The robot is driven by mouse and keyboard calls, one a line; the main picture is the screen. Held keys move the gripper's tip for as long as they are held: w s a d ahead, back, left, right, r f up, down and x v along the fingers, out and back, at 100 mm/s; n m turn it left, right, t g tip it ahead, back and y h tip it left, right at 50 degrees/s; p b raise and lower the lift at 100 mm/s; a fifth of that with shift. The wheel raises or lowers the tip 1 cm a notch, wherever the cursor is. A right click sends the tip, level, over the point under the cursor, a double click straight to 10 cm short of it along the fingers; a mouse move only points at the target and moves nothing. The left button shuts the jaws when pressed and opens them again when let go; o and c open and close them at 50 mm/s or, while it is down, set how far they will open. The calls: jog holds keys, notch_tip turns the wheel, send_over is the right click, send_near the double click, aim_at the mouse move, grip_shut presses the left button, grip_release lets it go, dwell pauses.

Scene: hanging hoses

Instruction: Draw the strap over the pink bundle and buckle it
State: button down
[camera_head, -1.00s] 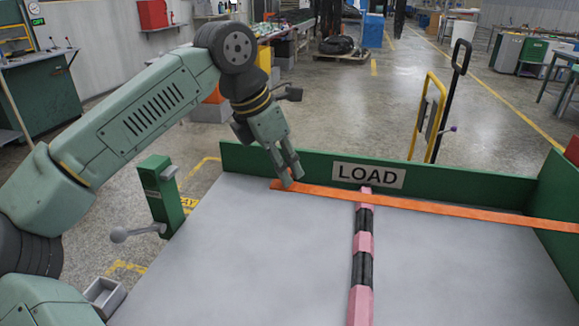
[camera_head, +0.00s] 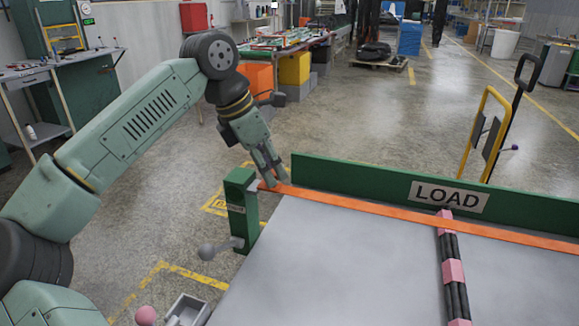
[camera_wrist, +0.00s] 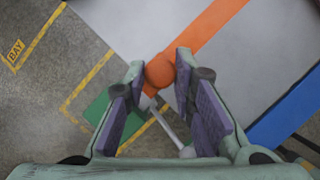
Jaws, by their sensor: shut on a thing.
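The orange strap (camera_head: 400,214) runs along the far side of the grey bed, in front of the LOAD board, and crosses over the far part of the pink bundle (camera_head: 453,271), black hoses with pink bands. My gripper (camera_head: 272,178) is shut on the strap's left end, by the top of the green post (camera_head: 238,205). In the wrist view, a round orange knob (camera_wrist: 159,71) at the strap's end sits between the fingertips. The post has a grey lever with a ball (camera_head: 207,252). The buckle's slot is not clear.
The green LOAD board (camera_head: 360,183) borders the bed's (camera_head: 330,265) far edge. A small grey tray (camera_head: 188,310) and a pink ball (camera_head: 145,316) are at the front left. A yellow-framed cart (camera_head: 487,130) stands behind the board. The bed left of the bundle is clear.

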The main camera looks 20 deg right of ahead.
aim_at(264, 181)
jog(key=shift+w+a, duration=0.45)
jog(key=shift+a, duration=0.25)
jog(key=shift+w+a, duration=0.45)
jog(key=shift+a, duration=0.2)
jog(key=c, duration=1.3)
grip_release()
jog(key=shift+w+a, duration=0.1)
jog(key=shift+a, duration=0.05)
jog(key=shift+c, duration=0.2)
jog(key=shift+r, duration=0.15)
jog(key=v, duration=1.1)
jog(key=shift+r, duration=0.4)
